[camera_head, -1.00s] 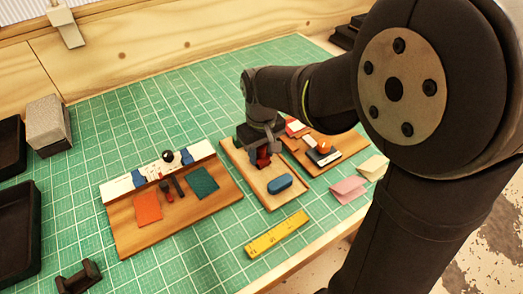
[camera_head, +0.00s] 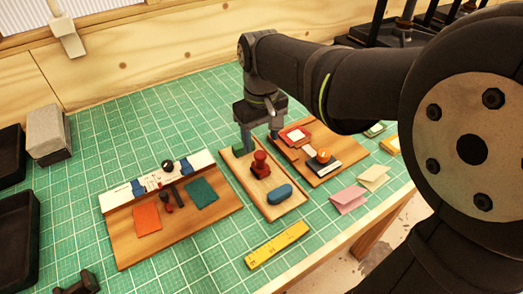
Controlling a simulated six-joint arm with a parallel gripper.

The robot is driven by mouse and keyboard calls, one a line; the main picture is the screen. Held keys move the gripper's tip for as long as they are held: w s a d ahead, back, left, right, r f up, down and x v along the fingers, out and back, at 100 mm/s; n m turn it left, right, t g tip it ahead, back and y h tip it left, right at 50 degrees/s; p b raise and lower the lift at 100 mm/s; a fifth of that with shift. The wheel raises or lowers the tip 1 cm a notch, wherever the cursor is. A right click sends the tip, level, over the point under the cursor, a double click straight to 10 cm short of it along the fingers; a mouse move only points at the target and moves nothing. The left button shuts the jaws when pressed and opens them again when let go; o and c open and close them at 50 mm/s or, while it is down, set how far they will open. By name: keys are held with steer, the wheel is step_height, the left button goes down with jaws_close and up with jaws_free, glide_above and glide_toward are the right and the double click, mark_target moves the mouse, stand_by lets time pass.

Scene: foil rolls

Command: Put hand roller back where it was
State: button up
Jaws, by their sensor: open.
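My gripper (camera_head: 260,136) is open and empty, pointing down above the back part of the middle wooden board (camera_head: 294,208). Its fingers are apart, near a green block (camera_head: 239,149) at that board's back edge. A red knobbed piece (camera_head: 260,166) stands upright on the board, just in front of and below the fingers. A blue rounded piece (camera_head: 279,194) lies in front of it. On the left wooden board (camera_head: 133,244), a small dark-and-red tool (camera_head: 168,203) lies between an orange square (camera_head: 147,219) and a teal square (camera_head: 201,194). I cannot tell for certain which piece is the hand roller.
The right wooden board (camera_head: 318,177) holds a red-framed pad (camera_head: 296,135) and an orange-knobbed piece (camera_head: 323,156). A yellow ruler (camera_head: 277,244) and pink folded card (camera_head: 348,199) lie in front. Black trays (camera_head: 15,235) and a grey block (camera_head: 48,130) stand left. The back-left mat is clear.

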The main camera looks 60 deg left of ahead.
mark_target(261, 155)
steer(key=shift+r, duration=1.5)
steer(key=shift+f, duration=0.15)
step_height(261, 155, down, 12)
steer(key=shift+r, duration=1.85)
steer(key=shift+f, duration=0.15)
